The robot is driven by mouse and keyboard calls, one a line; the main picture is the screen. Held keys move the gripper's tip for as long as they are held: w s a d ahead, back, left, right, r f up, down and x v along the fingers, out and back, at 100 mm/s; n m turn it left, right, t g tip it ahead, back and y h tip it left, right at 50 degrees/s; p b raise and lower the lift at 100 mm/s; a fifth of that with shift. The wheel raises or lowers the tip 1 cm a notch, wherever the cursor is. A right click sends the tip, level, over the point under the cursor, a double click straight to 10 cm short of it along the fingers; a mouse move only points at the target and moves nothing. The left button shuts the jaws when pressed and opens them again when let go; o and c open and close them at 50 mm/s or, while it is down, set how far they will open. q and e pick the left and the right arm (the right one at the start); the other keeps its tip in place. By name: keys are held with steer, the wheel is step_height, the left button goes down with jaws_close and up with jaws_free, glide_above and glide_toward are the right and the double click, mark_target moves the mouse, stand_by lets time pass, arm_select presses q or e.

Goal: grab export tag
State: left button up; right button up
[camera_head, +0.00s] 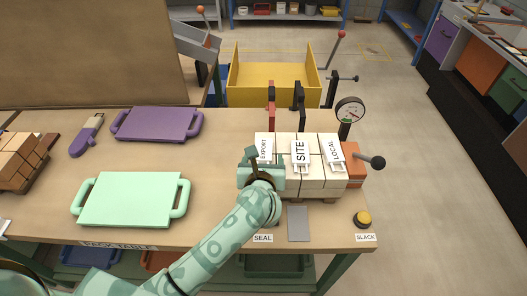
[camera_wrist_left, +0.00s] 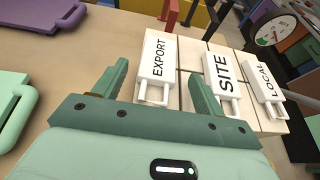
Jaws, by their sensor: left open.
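My left gripper (camera_head: 255,160) is at the tag's near end. In the left wrist view its two green fingers (camera_wrist_left: 158,92) are open, one on each side of the export tag, with gaps between. The site tag (camera_wrist_left: 224,80) is just right of the right finger. My right gripper is not in view.
A gauge (camera_head: 350,111) and a black-knobbed lever (camera_head: 372,161) stand at the right of the bricks. Red and black clamps (camera_head: 298,97) rise behind them. A mint board (camera_head: 130,199) and purple board (camera_head: 156,123) lie left. A yellow button (camera_head: 362,219) sits front right.

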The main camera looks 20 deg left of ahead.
mark_target(263, 152)
arm_select(q)
steer(key=x, duration=0.3)
steer(key=shift+w+a, duration=0.1)
steer(key=c, duration=1.1)
